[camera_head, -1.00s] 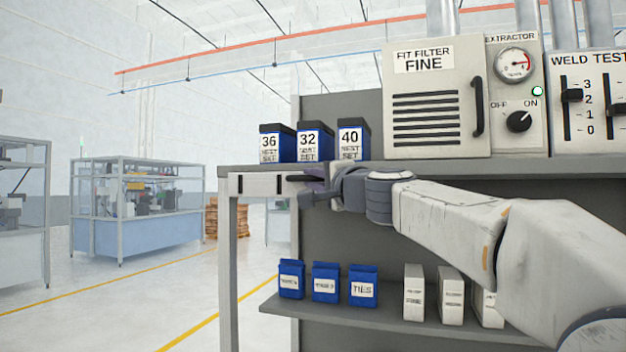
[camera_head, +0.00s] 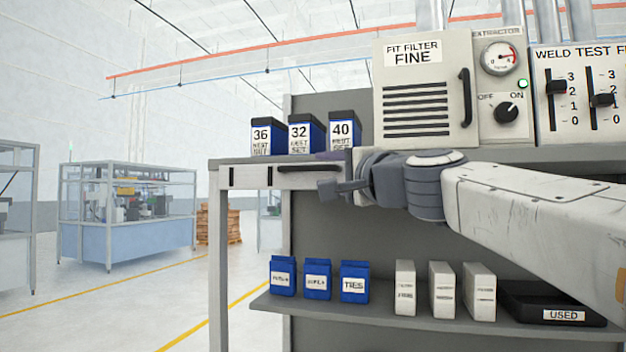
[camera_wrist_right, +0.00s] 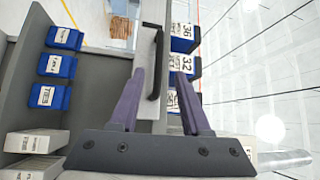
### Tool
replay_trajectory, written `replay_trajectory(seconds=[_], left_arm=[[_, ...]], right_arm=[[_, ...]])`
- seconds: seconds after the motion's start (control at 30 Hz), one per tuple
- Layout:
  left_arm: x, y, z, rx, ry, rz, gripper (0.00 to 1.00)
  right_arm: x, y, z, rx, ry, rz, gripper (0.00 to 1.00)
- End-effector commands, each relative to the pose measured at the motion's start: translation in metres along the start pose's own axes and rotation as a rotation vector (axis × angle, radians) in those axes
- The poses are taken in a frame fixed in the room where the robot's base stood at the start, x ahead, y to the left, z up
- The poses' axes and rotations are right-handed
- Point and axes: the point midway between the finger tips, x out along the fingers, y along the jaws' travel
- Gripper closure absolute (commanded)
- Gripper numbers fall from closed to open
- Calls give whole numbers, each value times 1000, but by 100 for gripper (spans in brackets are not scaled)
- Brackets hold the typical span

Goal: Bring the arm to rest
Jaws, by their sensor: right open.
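My right gripper (camera_head: 335,172) is in front of the bench's upper edge, at the drawer with a dark handle (camera_head: 308,168). In the right wrist view the two purple fingers (camera_wrist_right: 158,104) stand apart with nothing held between them. The dark drawer handle (camera_wrist_right: 154,62) shows beyond the fingertips; the gripper looks apart from it. My right arm (camera_head: 530,205) comes in from the right across the space between bench top and lower shelf. My left gripper is not in view.
Blue boxes marked 36, 32 and 40 (camera_head: 302,136) stand on the bench top (camera_head: 470,160). The filter cabinet (camera_head: 420,90) is behind. The lower shelf (camera_head: 380,318) holds blue packs (camera_head: 317,280), white boxes (camera_head: 441,290) and a black USED tray (camera_head: 520,302).

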Motion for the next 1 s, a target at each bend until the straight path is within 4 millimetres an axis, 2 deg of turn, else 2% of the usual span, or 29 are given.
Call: replay_trajectory(seconds=[0.03, 0.2, 0.63, 0.73, 0.77, 0.87, 0.97, 1.0], left_arm=[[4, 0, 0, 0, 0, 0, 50], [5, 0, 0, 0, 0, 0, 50], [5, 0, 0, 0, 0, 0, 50], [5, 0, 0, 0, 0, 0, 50], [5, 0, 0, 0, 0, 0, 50], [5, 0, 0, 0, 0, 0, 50], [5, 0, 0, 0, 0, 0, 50], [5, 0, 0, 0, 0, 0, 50]], right_arm=[[-7, 1, 0, -2, 1, -1, 53], [-16, 0, 0, 0, 1, 0, 53], [-16, 0, 0, 0, 0, 1, 53], [-14, 8, -1, -11, 2, 19, 53], [-13, 15, -2, -19, 2, 34, 53], [-9, 57, -6, -76, 4, 126, 53], [-10, 125, -11, -168, -6, 276, 53], [-14, 156, -13, -211, -16, 345, 53]])
